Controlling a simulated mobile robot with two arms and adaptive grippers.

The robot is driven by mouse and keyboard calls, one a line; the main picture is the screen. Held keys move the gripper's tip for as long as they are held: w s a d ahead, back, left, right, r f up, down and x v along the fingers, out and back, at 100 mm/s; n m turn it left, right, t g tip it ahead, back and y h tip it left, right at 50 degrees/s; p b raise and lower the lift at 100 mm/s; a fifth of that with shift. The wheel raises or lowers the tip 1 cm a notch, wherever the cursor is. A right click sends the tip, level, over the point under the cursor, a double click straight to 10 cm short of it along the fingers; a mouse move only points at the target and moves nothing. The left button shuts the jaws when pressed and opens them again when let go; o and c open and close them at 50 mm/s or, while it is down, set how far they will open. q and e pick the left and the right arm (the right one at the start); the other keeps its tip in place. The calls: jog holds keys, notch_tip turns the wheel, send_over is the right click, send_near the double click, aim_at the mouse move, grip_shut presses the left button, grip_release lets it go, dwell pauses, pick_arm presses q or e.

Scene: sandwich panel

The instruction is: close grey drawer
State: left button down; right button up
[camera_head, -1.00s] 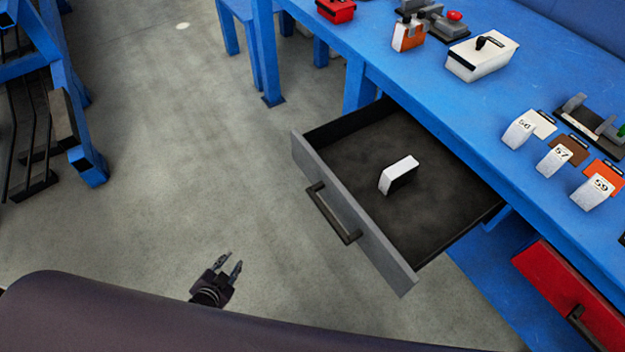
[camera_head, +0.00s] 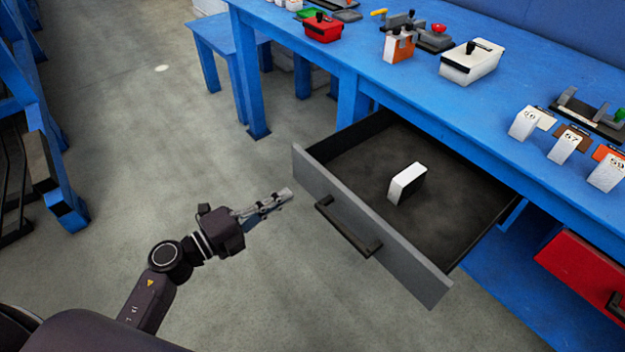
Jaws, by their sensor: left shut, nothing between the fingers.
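The grey drawer (camera_head: 375,228) is pulled well out from under the blue workbench. Its grey front panel carries a dark bar handle (camera_head: 347,228). A white block with dark sides (camera_head: 405,182) stands inside on the dark drawer floor. My left gripper (camera_head: 287,193) is shut and empty. It points right, just left of the drawer front and apart from it in the picture, near the far end of the panel and left of the handle. My right gripper is not in view.
The blue workbench (camera_head: 440,112) bears a white box (camera_head: 471,64), a red box (camera_head: 323,28) and several numbered blocks (camera_head: 565,146). A red drawer (camera_head: 585,270) is at lower right. A blue rack (camera_head: 62,200) stands at left. The floor between is clear.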

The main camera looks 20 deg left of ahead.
aim_at(322, 174)
pick_arm(q)
jog(key=x, duration=0.7)
jog(key=shift+w+d, duration=0.15)
jog(key=shift+w, duration=0.15)
jog(key=shift+w+d, duration=0.4)
jog(key=shift+w, duration=0.05)
